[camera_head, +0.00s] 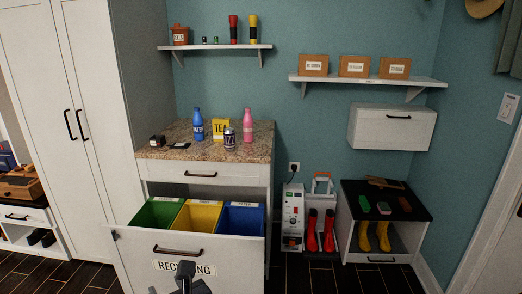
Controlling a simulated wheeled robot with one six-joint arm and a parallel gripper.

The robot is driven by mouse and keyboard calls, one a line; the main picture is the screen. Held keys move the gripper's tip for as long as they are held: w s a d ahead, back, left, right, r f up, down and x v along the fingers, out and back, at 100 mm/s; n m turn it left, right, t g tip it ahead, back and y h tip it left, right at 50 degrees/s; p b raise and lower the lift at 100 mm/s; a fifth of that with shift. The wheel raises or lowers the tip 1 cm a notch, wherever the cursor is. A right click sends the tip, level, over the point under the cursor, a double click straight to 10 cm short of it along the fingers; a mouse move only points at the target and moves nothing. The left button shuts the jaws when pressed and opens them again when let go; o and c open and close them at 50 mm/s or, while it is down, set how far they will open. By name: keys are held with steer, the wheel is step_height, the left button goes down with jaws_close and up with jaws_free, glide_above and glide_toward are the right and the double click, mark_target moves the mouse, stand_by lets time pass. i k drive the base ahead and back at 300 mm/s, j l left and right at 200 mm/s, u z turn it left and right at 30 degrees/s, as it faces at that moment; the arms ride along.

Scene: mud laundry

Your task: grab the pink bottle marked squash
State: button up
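The pink bottle (248,127) stands upright on the speckled countertop (178,153), near its back right part. Its label is too small to read. A blue bottle (197,124) stands upright to its left, with a yellow box marked TEA (220,129) between them. A dark can with a pale label (229,139) stands in front and to the left of the pink bottle. My gripper (185,270) shows at the bottom edge, low in front of the recycling drawer and well apart from the bottle. Its fingers are too dark and small to read.
The recycling drawer (180,250) is pulled out below the counter, with green, yellow and blue bins inside. A small dark box (157,141) and a flat black item (180,145) lie on the counter's left. A shelf (215,47) hangs above. Dark floor (330,280) shows at right.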

mark_target(248, 122)
steer(key=i+l+z, duration=0.1)
steer(key=i+z, duration=0.7)
steer(key=i, duration=0.15)
steer(key=i+j+z, duration=0.2)
steer(key=i+z, duration=0.2)
steer(key=i+u, duration=0.25)
steer(key=i, duration=0.15)
steer(key=i+l+u, duration=0.5)
steer(key=i, duration=0.2)
steer(key=i+j+u, duration=0.25)
steer(key=i, duration=0.15)
steer(key=i+j+u, duration=0.25)
steer(key=i, duration=0.15)
steer(key=i+u, duration=0.3)
steer(key=i, duration=0.1)
